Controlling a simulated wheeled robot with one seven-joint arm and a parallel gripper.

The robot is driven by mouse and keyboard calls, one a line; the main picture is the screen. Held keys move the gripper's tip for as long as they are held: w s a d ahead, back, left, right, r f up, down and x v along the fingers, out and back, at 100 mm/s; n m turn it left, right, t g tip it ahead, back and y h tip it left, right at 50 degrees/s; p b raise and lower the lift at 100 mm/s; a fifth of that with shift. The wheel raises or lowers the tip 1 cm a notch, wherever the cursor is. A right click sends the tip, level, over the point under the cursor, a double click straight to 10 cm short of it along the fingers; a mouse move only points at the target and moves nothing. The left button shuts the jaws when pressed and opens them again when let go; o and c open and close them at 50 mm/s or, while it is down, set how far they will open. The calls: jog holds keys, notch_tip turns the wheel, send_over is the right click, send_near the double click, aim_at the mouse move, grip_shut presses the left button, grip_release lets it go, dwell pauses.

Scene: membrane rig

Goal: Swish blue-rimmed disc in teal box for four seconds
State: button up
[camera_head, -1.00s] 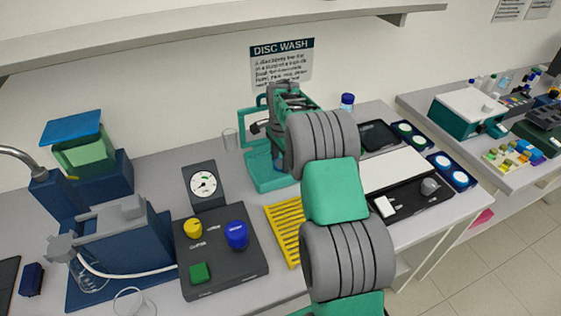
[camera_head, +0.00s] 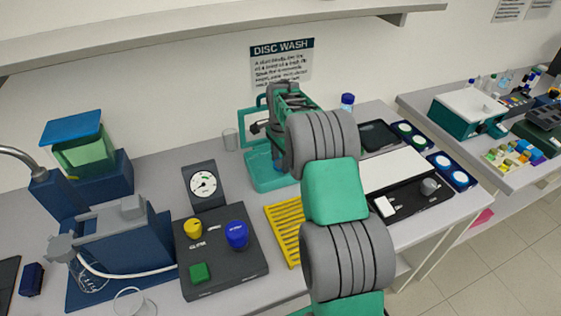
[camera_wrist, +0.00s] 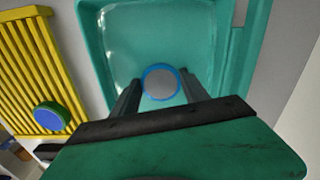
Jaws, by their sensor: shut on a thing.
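The blue-rimmed disc (camera_wrist: 160,82) has a grey face and shows in the wrist view between the tips of my gripper (camera_wrist: 163,92). My gripper is shut on it. The disc is over or inside the open teal box (camera_wrist: 95,40); its exact depth in the box I cannot tell. In the head view the teal box (camera_head: 262,181) stands behind my arm near the wall, and my arm hides much of it. The gripper's fingertips and the disc are mostly hidden in that view.
A dark control block (camera_head: 222,262) with knobs and a gauge (camera_head: 203,184) stand left.

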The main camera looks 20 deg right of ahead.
aim_at(280, 164)
notch_tip(280, 164, up, 9)
jog(key=p, duration=0.5)
jog(key=shift+f, duration=0.2)
